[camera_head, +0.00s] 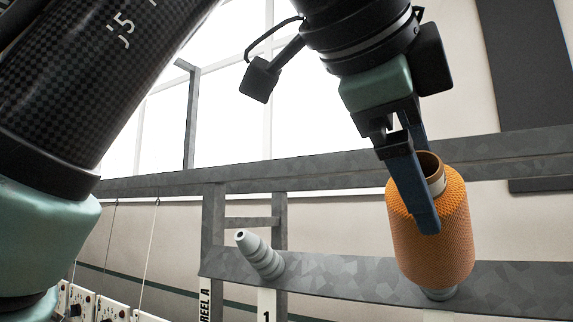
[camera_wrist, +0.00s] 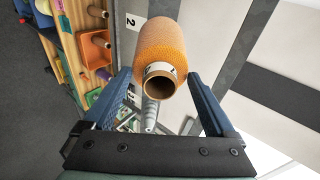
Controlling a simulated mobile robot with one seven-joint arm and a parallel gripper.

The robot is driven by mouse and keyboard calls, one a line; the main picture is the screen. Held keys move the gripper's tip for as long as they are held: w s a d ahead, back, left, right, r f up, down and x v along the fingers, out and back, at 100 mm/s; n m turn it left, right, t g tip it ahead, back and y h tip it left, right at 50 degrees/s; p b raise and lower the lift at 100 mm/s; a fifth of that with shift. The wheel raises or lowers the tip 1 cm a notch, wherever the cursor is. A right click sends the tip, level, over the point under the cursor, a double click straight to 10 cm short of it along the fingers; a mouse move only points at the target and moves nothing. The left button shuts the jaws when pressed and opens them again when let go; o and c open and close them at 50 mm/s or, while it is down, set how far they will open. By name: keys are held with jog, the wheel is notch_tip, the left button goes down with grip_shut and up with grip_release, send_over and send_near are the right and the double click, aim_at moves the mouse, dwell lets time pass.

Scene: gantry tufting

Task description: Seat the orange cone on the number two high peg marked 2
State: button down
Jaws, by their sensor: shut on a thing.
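The orange cone (camera_head: 432,235) is a textured orange yarn package on a brown tube, tilted slightly in the head view. My gripper (camera_head: 425,190) is shut on it near its upper end, one blue finger across its front and the other mostly hidden behind. The wrist view shows the cone (camera_wrist: 166,48) between the two fingers, its hollow tube end facing the camera. Below the cone, a grey peg base (camera_head: 438,293) shows on the metal beam; the rest of that peg is hidden. A plate marked 2 (camera_wrist: 131,22) shows beside the cone in the wrist view.
An empty stepped grey peg (camera_head: 259,255) stands left on the beam (camera_head: 335,278), above a plate marked 1 (camera_head: 267,305). A horizontal rail (camera_head: 300,167) runs behind. A wooden shelf (camera_wrist: 85,40) with coloured items is at left in the wrist view.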

jog(key=shift+w+a+x, duration=0.1)
jog(key=shift+a+x, duration=0.05)
jog(key=shift+x, duration=1.6)
jog(key=shift+w+a+x, duration=0.1)
jog(key=shift+w+x, duration=0.05)
jog(key=shift+x, duration=1.6)
grip_release()
jog(key=shift+s+a, duration=0.1)
jog(key=shift+s, duration=0.05)
